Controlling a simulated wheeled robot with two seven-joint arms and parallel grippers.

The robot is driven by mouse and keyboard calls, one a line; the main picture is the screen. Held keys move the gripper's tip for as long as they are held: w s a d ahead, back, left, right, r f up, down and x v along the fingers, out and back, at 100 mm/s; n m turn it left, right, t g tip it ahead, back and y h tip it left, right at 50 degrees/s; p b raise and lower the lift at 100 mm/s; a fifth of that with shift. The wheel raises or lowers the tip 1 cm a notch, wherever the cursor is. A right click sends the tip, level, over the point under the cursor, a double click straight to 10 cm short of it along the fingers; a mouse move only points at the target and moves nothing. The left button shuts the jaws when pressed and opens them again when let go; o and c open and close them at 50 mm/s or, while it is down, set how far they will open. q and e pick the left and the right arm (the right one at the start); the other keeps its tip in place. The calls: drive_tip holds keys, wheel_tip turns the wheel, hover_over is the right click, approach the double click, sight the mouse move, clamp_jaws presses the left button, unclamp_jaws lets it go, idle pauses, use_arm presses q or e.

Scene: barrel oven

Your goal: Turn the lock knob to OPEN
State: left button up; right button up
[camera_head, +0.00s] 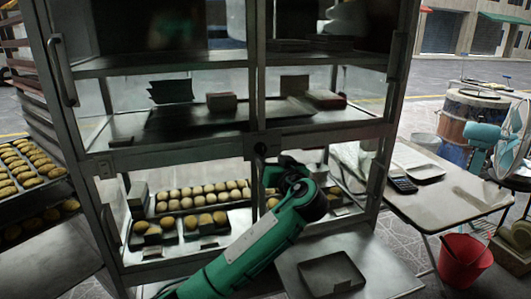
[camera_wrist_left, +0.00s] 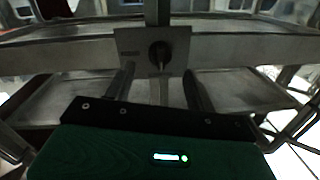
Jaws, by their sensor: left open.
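The lock knob (camera_head: 262,149) is a small dark knob at the middle of the metal cabinet's front rail. In the left wrist view the knob (camera_wrist_left: 159,56) sits on a square grey plate (camera_wrist_left: 179,42), with its grip roughly upright. Small marking on the plate's left is too blurred to read. My left gripper (camera_head: 280,168) is just below and right of the knob in the head view. In the wrist view its two dark fingers (camera_wrist_left: 158,82) are apart, on either side below the knob, with nothing between them. My right gripper is not in view.
The glass-fronted cabinet (camera_head: 190,151) has handles at both sides and shelves of baked goods. A tray rack (camera_head: 40,190) stands at left. At right are a table (camera_head: 455,205), a red bucket (camera_head: 464,260) and a fan (camera_head: 510,135). A low table (camera_head: 300,252) holds an empty tray.

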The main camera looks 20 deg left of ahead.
sight(264, 152)
use_arm(q)
drive_tip(key=x, duration=0.5)
drive_tip(key=shift+w+a, duration=0.1)
drive_tip(key=shift+w, duration=0.05)
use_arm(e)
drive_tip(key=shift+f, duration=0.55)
use_arm(q)
drive_tip(key=c, duration=0.9)
drive_tip(key=shift+c, duration=0.4)
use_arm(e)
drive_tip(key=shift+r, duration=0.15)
